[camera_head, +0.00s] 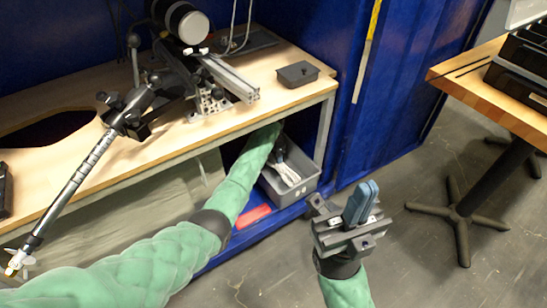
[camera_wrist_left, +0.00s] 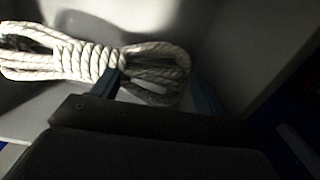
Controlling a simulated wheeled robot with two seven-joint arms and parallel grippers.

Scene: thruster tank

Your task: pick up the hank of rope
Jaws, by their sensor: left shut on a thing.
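The hank of rope (camera_wrist_left: 90,58) is white, coiled and wrapped round its middle. It lies in the grey bin (camera_head: 297,187) under the workbench, where pale strands of it show in the head view (camera_head: 287,172). My left gripper (camera_wrist_left: 156,87) is shut on the right part of the hank, with a blue finger on either side of the strands. In the head view its arm reaches under the bench top and the jaws are mostly hidden. My right gripper (camera_head: 361,203) is shut and empty, in front of the bench, its blue fingers close together.
The wooden workbench (camera_head: 300,95) overhangs the bin and carries a black box (camera_head: 297,74) and a stand with clamps. A red object (camera_head: 253,215) lies left of the bin. A wooden table (camera_head: 470,75) stands at right; the floor between is clear.

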